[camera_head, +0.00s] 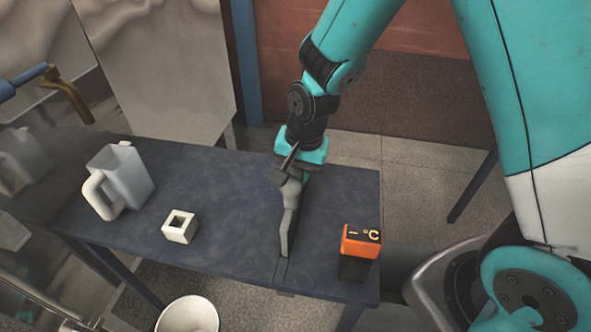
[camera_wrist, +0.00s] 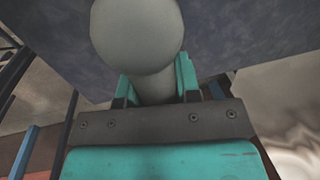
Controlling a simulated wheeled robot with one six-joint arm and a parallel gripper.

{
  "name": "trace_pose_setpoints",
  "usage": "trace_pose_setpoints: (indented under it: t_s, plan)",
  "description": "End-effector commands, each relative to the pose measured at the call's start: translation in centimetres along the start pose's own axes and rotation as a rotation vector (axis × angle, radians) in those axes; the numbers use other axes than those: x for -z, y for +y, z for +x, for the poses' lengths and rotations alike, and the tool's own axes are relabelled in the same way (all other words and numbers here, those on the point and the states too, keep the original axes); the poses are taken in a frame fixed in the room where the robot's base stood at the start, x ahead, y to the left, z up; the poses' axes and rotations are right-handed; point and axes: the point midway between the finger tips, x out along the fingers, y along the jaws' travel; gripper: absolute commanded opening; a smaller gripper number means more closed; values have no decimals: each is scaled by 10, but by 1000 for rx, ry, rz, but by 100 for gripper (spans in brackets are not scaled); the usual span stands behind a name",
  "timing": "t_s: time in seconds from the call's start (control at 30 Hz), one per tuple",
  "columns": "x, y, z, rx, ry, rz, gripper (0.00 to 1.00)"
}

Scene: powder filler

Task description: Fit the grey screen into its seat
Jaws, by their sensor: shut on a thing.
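The grey screen (camera_head: 289,222) is in my gripper (camera_head: 292,178) over the right part of the dark table. In the head view it appears as a narrow grey piece, seen nearly edge-on, below the jaws. In the wrist view my gripper (camera_wrist: 157,85) has its teal fingers shut on a grey rounded part of the screen (camera_wrist: 140,35). A narrow dark strip or groove (camera_head: 281,272) shows in the table under the screen's lower end. I cannot tell whether it is the seat, or whether the screen touches it.
On the table (camera_head: 230,235), a white jug (camera_head: 122,180) and a white hollow block (camera_head: 179,226) stand at left. An orange and black device (camera_head: 361,243) with a °C mark stands close to the right. A white bowl (camera_head: 188,315) is below the front edge.

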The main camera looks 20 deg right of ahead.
Motion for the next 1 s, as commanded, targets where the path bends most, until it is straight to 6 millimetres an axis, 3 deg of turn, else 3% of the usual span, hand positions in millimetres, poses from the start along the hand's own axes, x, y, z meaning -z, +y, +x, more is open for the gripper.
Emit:
trace_pose_setpoints:
  t_s: [1.0]
  plan:
    - [0,4,26,1,1,0,0]
